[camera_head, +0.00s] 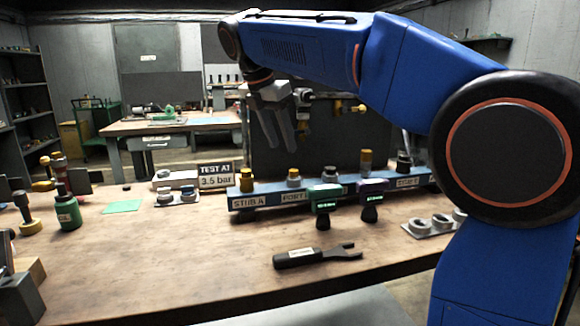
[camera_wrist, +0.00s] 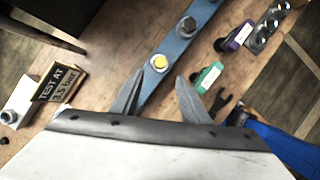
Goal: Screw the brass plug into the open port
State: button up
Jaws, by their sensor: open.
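A blue manifold (camera_head: 270,199) lies along the bench, with labels reading STUB A and PORT at its left part. A brass fitting (camera_head: 246,180) stands at its STUB A end, and a taller brass-topped fitting (camera_head: 366,160) stands farther right. I cannot tell which brass piece is the plug, nor see a clearly empty port. My gripper (camera_head: 281,148) is open and empty, pointing down above the manifold's left part. In the wrist view a round yellow top (camera_wrist: 159,63) shows between and beyond the fingertips (camera_wrist: 160,78), with a grey fitting (camera_wrist: 186,26) farther along.
A pressure sign (camera_head: 215,176) stands behind the left end. A green bottle (camera_head: 67,212) stands far left.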

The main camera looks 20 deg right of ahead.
aim_at(292, 171)
jog(key=x, duration=0.9)
jog(key=shift+f, duration=0.1)
grip_shut()
dwell(0.9)
dwell(0.7)
jog(key=shift+m+g, duration=0.3)
jog(key=shift+m, duration=0.3)
jog(key=shift+f, duration=0.15)
